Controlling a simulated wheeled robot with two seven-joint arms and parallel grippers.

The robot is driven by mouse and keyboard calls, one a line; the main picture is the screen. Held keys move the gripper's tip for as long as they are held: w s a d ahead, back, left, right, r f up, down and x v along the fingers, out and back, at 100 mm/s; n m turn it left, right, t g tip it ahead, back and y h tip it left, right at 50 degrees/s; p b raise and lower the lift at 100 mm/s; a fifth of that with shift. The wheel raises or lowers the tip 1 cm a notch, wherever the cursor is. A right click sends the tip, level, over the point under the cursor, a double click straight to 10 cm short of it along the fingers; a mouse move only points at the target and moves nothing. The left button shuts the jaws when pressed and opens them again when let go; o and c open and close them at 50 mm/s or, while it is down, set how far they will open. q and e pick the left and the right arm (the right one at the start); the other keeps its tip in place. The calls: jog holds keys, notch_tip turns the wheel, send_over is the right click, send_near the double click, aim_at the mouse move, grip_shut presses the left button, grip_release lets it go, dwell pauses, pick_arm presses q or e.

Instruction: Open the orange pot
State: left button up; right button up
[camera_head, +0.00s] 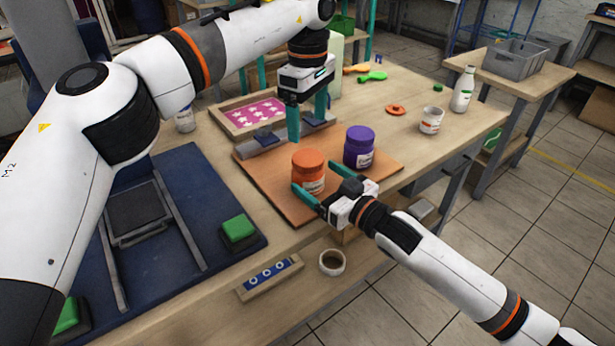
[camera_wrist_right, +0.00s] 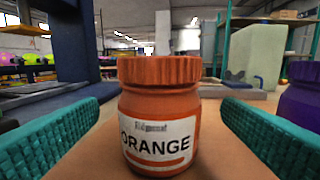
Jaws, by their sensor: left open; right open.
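The orange pot (camera_head: 309,174) stands upright on a brown board (camera_head: 385,157), with its ribbed orange lid on. In the right wrist view the orange pot (camera_wrist_right: 160,115) stands between the open fingers, its label facing the camera. My right gripper (camera_head: 318,200) is open low at the pot's near side, with room on both sides of the pot. My left gripper (camera_head: 307,112) is open and empty, pointing down above and behind the orange pot. A purple pot (camera_head: 359,148) with its lid on stands just right of the orange pot.
A framed pink screen (camera_head: 254,112) lies behind the board. A round orange lid (camera_head: 396,110) and an open white pot (camera_head: 431,120) are at the right. A white bottle (camera_head: 463,89) stands near the table's right edge. A blue press with a green button (camera_head: 238,230) is at the left.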

aim_at(308, 157)
jog(key=shift+x, duration=2.15)
jog(key=c, duration=1.8)
pick_arm(q)
jog(key=shift+m, duration=0.3)
pick_arm(e)
grip_shut()
pick_arm(q)
jog(key=m, duration=0.2)
jog(key=shift+m, duration=0.3)
jog(key=m, duration=0.5)
jog(key=shift+f+m, duration=0.1)
jog(key=shift+m, duration=0.2)
jog(key=shift+f, duration=3.9)
